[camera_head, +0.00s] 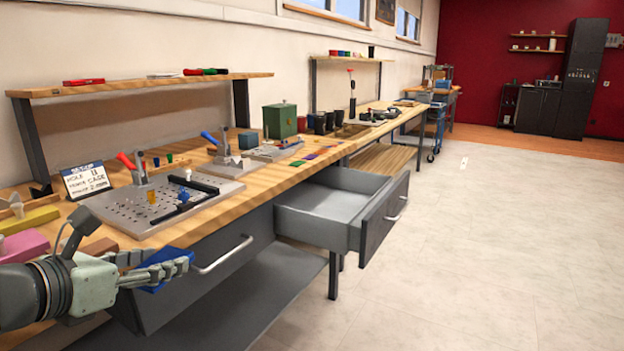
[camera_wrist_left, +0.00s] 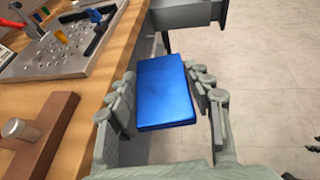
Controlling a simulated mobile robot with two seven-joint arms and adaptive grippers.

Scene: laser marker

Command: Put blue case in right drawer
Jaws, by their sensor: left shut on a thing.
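The blue case (camera_head: 163,266) is a flat blue box held between the fingers of my left gripper (camera_head: 160,270). It hangs in front of the workbench edge, near the closed left drawer's handle. In the left wrist view the case (camera_wrist_left: 163,92) lies between both fingers of my left gripper (camera_wrist_left: 165,105). The right drawer (camera_head: 325,208) is pulled open, and its visible inside looks empty. It stands farther along the bench, right of my gripper.
The closed left drawer (camera_head: 195,285) has a bar handle. On the bench (camera_head: 215,200) stand a perforated metal plate (camera_head: 150,205) with clamps, a sign (camera_head: 86,180), a green box (camera_head: 280,120) and dark cups. The floor (camera_head: 450,250) to the right is clear.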

